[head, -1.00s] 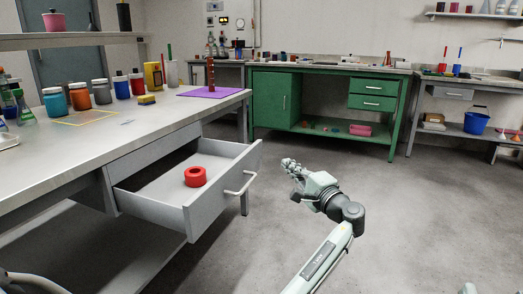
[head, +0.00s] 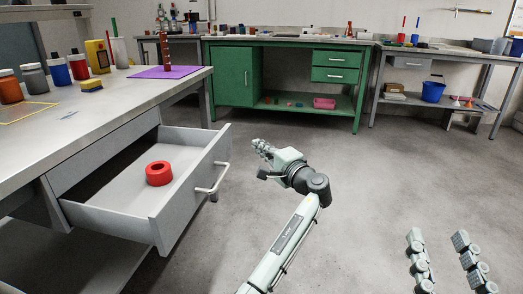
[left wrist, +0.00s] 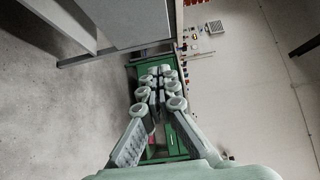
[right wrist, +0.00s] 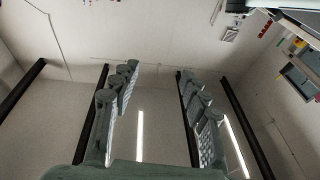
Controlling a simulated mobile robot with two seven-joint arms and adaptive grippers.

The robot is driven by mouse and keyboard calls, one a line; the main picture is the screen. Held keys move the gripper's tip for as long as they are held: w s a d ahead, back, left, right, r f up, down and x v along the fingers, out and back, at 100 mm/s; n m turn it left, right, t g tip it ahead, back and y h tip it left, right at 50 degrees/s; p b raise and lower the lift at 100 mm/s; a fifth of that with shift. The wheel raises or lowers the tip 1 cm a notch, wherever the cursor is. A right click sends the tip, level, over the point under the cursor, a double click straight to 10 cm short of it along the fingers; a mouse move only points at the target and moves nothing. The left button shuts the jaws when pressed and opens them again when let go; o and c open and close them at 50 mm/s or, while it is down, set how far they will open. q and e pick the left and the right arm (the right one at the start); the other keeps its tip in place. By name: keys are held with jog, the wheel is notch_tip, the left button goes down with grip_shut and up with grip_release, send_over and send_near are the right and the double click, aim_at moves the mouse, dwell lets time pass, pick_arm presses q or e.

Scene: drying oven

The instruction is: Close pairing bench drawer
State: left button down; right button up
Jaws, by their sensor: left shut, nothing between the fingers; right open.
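The grey bench drawer (head: 190,200) stands pulled out from under the bench top at the left of the head view. Its bar handle (head: 213,180) is on the outer side of the front panel. A red ring (head: 159,173) lies inside on the drawer floor. My left gripper (head: 260,149) is shut and empty, to the right of the drawer front and apart from the handle. Its closed fingers also show in the left wrist view (left wrist: 158,80). My right gripper (head: 440,240) is open and empty at the lower right, far from the drawer; its spread fingers show in the right wrist view (right wrist: 155,90).
Open floor (head: 370,190) lies right of the drawer.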

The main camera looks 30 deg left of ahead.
aim_at(230, 133)
pick_arm(q)
jog(key=a, duration=0.2)
jog(key=w+a, duration=0.1)
jog(key=a, duration=0.2)
jog(key=w+a, duration=0.1)
jog(key=a, duration=0.1)
jog(key=shift+w+a, duration=0.1)
jog(key=shift+a, duration=0.7)
pick_arm(e)
jog(key=shift+s+a+r, duration=0.1)
jog(key=shift+a+r, duration=0.05)
jog(key=shift+r, duration=0.3)
